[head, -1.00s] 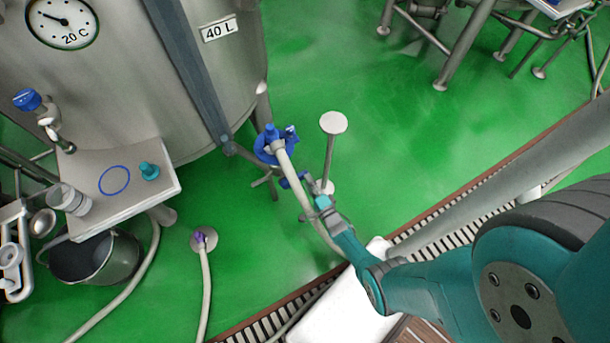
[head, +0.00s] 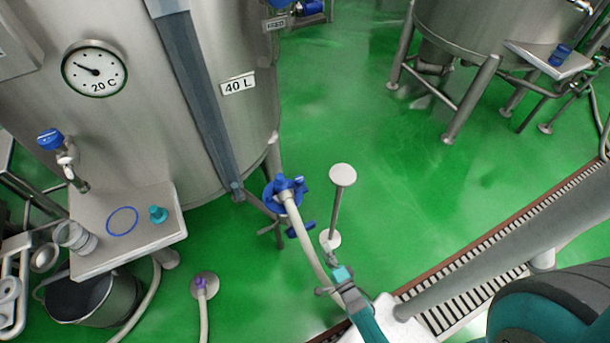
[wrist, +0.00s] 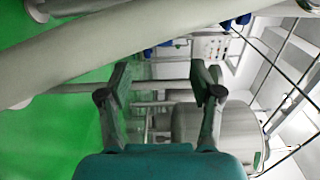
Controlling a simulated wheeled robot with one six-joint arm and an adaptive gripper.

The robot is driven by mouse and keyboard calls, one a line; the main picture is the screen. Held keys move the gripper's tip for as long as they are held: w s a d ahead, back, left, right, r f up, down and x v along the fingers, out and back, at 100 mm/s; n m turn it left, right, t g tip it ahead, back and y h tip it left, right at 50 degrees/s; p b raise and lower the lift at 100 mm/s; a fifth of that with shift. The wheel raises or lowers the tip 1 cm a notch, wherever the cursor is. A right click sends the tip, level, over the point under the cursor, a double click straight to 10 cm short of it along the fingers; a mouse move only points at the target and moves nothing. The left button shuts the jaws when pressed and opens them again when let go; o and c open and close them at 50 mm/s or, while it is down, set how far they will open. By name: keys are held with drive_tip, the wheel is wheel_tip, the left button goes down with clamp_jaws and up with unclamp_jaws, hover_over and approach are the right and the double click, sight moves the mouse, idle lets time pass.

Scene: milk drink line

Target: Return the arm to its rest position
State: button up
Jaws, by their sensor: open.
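My gripper (wrist: 160,85) is open in the wrist view, with its two dark fingers spread apart and nothing between them. In the head view my gripper (head: 335,283) shows small at the end of my teal arm, low and right of centre. There it overlaps the pale hose (head: 312,250) in the picture; I cannot tell whether they touch. The blue hose coupling (head: 285,192) at the tank's foot is above and left of the gripper, apart from it.
A steel tank (head: 130,130) stands at left with a shelf (head: 150,232) and a bucket (head: 85,298) below. A disc-topped post (head: 342,175) stands close to my gripper. A thick grey pipe (head: 500,240) crosses at right. Green floor (head: 350,90) lies open behind.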

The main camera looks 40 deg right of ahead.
drive_tip(key=shift+a, duration=0.1)
drive_tip(key=s+a+r+n+g+y, duration=0.1)
drive_tip(key=s+a+r+n+y, duration=0.1)
drive_tip(key=s+a+r+n, duration=1.05)
drive_tip(key=s+r+n+y, duration=0.1)
drive_tip(key=s+r+n, duration=0.2)
drive_tip(key=r, duration=0.6)
drive_tip(key=s+a+r+n+g+y, duration=0.1)
drive_tip(key=s+r+n, duration=0.2)
drive_tip(key=r, duration=0.7)
drive_tip(key=s+a+r+n+y, duration=0.1)
drive_tip(key=s+r+n, duration=0.2)
drive_tip(key=r, duration=0.6)
drive_tip(key=shift+s+a+r+g, duration=0.15)
drive_tip(key=shift+a+r+g, duration=0.1)
drive_tip(key=shift+r+g, duration=0.05)
